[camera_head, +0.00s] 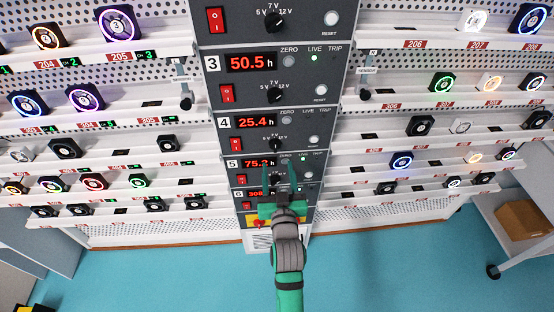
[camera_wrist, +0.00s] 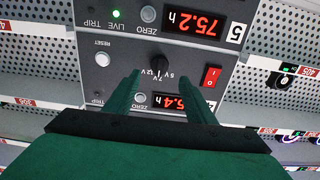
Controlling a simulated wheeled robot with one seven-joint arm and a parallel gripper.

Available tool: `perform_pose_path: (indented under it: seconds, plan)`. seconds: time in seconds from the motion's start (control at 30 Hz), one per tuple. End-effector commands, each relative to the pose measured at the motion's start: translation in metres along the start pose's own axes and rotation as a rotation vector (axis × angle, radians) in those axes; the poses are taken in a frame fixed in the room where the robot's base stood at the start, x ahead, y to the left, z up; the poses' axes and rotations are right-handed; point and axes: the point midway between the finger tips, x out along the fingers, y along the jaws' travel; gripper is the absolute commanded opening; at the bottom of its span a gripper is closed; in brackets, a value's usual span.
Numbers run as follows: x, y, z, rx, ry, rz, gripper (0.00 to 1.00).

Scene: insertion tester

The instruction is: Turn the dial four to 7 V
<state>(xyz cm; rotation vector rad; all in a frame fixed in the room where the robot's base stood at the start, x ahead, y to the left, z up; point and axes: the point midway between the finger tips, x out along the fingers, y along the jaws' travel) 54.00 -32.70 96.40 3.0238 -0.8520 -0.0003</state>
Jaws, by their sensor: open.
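Dial four (camera_head: 275,146) is a black knob on the dark grey panel 4, below its red 25.4 h display (camera_head: 253,122). In the wrist view, which is upside down, the dial (camera_wrist: 160,62) sits between the display of panel 5 and that of panel 4. White 5 V, 7 V and 12 V labels are beside it; I cannot make out where its pointer stands. My green gripper (camera_head: 279,169) is open and empty, in front of panel 5 in the head view. In the wrist view its fingers (camera_wrist: 163,74) lie either side of the dial's line, apart from the knob.
Panel 4 has a red rocker switch (camera_head: 238,142) left of the dial and a RESET button (camera_head: 314,140) right of it. Panel 3 (camera_head: 252,63) is above. Panel 5 shows 75.2 h (camera_wrist: 193,23) with a green LIVE lamp. Shelves of small fans (camera_head: 85,97) flank the column.

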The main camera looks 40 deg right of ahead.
Motion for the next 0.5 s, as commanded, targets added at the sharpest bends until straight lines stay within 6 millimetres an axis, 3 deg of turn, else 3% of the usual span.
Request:
perform_pose_path:
  seconds: [0.2,0.5]
  plan:
    - [-0.024,0.000,0.000,-0.001,0.000,0.000,0.50]
    - [-0.030,-0.001,-0.001,0.000,0.002,-0.001,0.50]
